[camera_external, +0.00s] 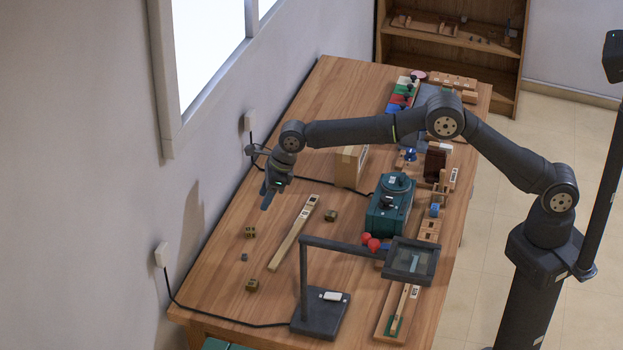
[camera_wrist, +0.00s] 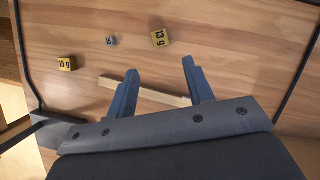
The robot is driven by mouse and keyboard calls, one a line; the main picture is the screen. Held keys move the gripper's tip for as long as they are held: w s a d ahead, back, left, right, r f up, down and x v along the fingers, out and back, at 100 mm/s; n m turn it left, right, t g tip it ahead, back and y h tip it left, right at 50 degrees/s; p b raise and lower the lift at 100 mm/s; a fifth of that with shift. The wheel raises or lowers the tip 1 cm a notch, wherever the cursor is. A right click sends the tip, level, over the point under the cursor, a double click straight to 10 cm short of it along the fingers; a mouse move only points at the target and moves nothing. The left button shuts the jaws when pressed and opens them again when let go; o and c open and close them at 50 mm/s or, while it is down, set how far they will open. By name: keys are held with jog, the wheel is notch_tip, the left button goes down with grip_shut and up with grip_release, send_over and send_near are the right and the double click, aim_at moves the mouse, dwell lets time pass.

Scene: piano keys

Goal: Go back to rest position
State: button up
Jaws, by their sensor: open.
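My gripper (camera_external: 268,191) hangs over the left part of the wooden table, near the wall, with its fingers pointing down. In the wrist view its two blue fingers (camera_wrist: 163,84) are spread apart with nothing between the tips. A long light wooden bar (camera_wrist: 150,92) shows beyond and partly behind the fingers in that view. In the external view the wooden bar (camera_external: 293,233) lies on the table to the right of and below my gripper. No piano keys can be clearly made out.
Small numbered blocks (camera_external: 251,232) and a tiny grey cube (camera_external: 244,257) lie on the table (camera_external: 225,290). A lamp-like stand (camera_external: 320,313) is at the front, a teal box (camera_external: 388,205) is right of the middle, and a wooden box (camera_external: 350,166) is behind. The wall is close on the left.

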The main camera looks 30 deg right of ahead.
aim_at(251, 229)
jog(key=x, duration=1.2)
jog(key=shift+r, duration=1.7)
